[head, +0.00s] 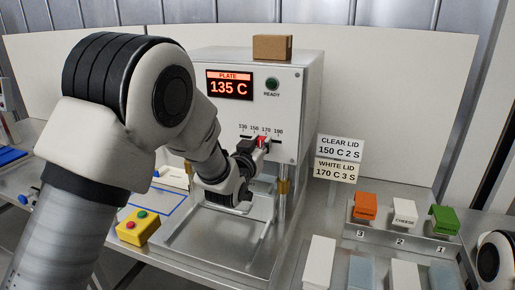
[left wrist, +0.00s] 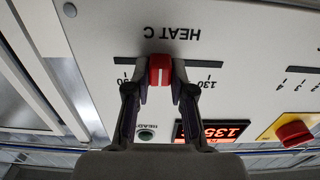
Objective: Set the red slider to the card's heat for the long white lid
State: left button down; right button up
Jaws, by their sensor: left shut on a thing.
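The red slider (head: 262,141) sits in the heat slot on the machine's front, under marks 130 to 190. In the left wrist view the red slider (left wrist: 160,71) is upside down, between the 130 and 190 ends, near the middle. Fingers hide the middle numbers, so its exact setting is unclear. My left gripper (head: 251,147) is shut on it; in the wrist view the gripper (left wrist: 160,84) has a finger on each side. The white-lid card (head: 337,171) reads 170 C 3 S. The clear-lid card (head: 340,148) reads 150 C 2 S.
The plate display (head: 230,86) reads 135 C, beside a green READY button (head: 272,84). A cardboard box (head: 272,47) stands on top of the machine. A yellow button box (head: 138,227) is at lower left. Orange, white and green blocks (head: 404,213) stand at right.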

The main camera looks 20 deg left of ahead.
pick_arm(q)
jog(key=shift+d+f, duration=0.1)
jog(key=shift+d, duration=0.05)
jog(key=c, duration=1)
grip_release()
jog(key=shift+a, duration=0.3)
jog(key=s, duration=1.1)
jog(key=shift+s+d, duration=0.4)
jog(key=shift+d, duration=0.05)
jog(key=shift+w, duration=0.1)
